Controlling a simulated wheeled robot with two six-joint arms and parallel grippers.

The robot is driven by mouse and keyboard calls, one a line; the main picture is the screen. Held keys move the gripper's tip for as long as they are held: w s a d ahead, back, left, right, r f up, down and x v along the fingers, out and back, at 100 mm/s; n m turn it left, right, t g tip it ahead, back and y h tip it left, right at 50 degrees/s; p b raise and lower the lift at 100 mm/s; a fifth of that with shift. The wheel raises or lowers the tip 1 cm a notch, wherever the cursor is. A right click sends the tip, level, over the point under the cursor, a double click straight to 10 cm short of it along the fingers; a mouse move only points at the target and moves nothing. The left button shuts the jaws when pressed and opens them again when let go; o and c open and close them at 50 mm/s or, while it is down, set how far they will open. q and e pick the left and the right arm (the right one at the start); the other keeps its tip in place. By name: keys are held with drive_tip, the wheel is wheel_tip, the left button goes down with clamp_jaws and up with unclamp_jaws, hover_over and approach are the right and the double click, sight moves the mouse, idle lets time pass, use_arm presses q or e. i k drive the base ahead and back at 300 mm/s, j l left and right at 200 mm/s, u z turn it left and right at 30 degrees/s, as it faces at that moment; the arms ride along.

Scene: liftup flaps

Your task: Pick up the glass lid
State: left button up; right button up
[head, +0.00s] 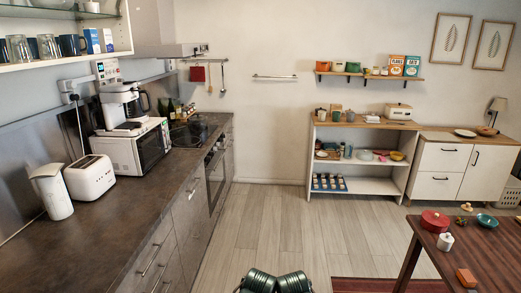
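I cannot make out a glass lid for certain. A red round pot (435,221) stands on the brown table at the lower right; it has a small knob-like top, but I cannot tell what its lid is made of. Small round dishes (365,155) sit on the upper shelf of the white open unit, too small to tell apart. Two dark green rounded parts of my own arms show at the bottom centre. Neither gripper can be seen, and both are far from these things.
The brown table (487,250) also bears a white jar (446,242), a teal bowl (487,220) and an orange block (466,277). The left counter (120,225) holds a kettle (51,191), toaster (90,177) and microwave (135,150). The wooden floor (270,225) between is clear.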

sight(197, 117)
drive_tip(key=i, duration=1.2)
drive_tip(key=i+l+u, duration=0.1)
drive_tip(key=i, duration=1.1)
drive_tip(key=i+l, duration=0.15)
drive_tip(key=i, duration=1.05)
drive_tip(key=i+l+u, duration=0.1)
drive_tip(key=i+u, duration=0.3)
drive_tip(key=i+l+u, duration=0.2)
drive_tip(key=i+u, duration=0.2)
drive_tip(key=i+l+u, duration=0.9)
drive_tip(key=l+u, duration=0.25)
drive_tip(key=i+l+u, duration=0.15)
drive_tip(key=l+u, duration=0.25)
drive_tip(key=l, duration=0.2)
drive_tip(key=l+u, duration=0.4)
drive_tip(key=l, duration=0.15)
drive_tip(key=i+l, duration=0.05)
